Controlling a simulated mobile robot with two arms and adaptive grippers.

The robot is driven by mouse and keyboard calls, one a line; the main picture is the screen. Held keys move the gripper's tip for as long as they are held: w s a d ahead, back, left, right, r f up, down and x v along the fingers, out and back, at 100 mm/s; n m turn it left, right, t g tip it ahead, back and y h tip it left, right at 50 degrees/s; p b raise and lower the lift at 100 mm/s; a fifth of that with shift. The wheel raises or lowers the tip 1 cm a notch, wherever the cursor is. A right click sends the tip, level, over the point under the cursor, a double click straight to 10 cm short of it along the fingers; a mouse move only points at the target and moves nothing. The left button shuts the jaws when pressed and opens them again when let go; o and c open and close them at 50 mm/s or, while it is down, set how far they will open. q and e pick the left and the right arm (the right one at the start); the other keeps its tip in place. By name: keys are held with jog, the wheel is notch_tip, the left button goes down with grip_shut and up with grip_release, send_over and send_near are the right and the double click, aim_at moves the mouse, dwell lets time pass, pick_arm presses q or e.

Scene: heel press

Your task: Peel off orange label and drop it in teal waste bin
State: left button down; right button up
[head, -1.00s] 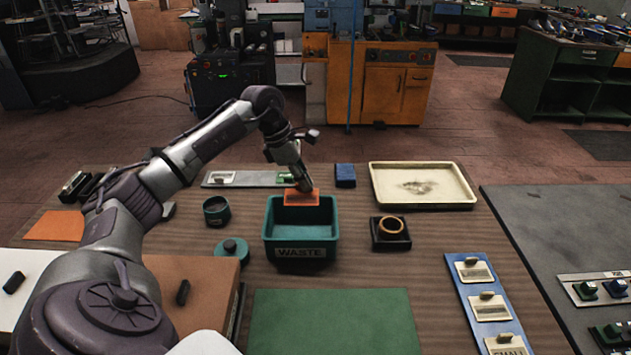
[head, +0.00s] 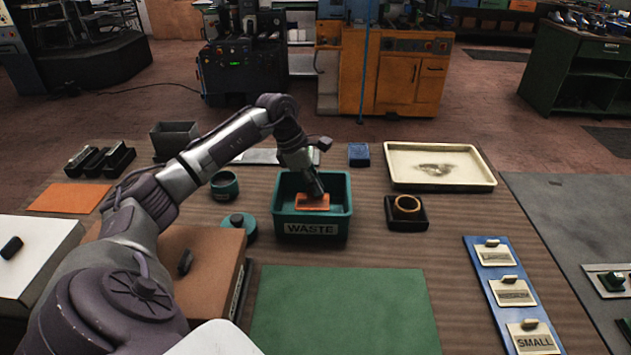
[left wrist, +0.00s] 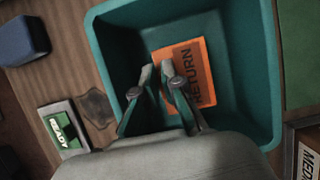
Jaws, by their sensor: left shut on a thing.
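The orange label (head: 311,202), marked RETURN, shows at the mouth of the teal waste bin (head: 312,229) in the head view. My left gripper (head: 315,193) is shut on the orange label and points down into the bin. In the left wrist view, the label (left wrist: 207,82) lies between and beyond the fingertips (left wrist: 160,82), with the bin's teal walls (left wrist: 128,45) around it. I cannot tell whether the label touches the bin floor. My right gripper is not in view.
A blue block (head: 359,155) and a cream tray (head: 440,167) stand behind the bin. A black holder with a tan ring (head: 407,207) is to its right. A round teal lid (head: 238,225) and a dark cup (head: 224,185) are to its left. A green mat (head: 340,310) lies in front.

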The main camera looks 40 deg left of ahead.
pick_arm(q)
jog(key=shift+f, duration=0.6)
jog(key=c, duration=0.7)
grip_release()
jog(key=shift+c, duration=0.2)
jog(key=shift+r, duration=0.1)
jog(key=shift+r+p, duration=0.35)
jog(key=shift+r, duration=0.35)
jog(key=shift+r+p, duration=1.8)
jog(key=shift+r, duration=0.95)
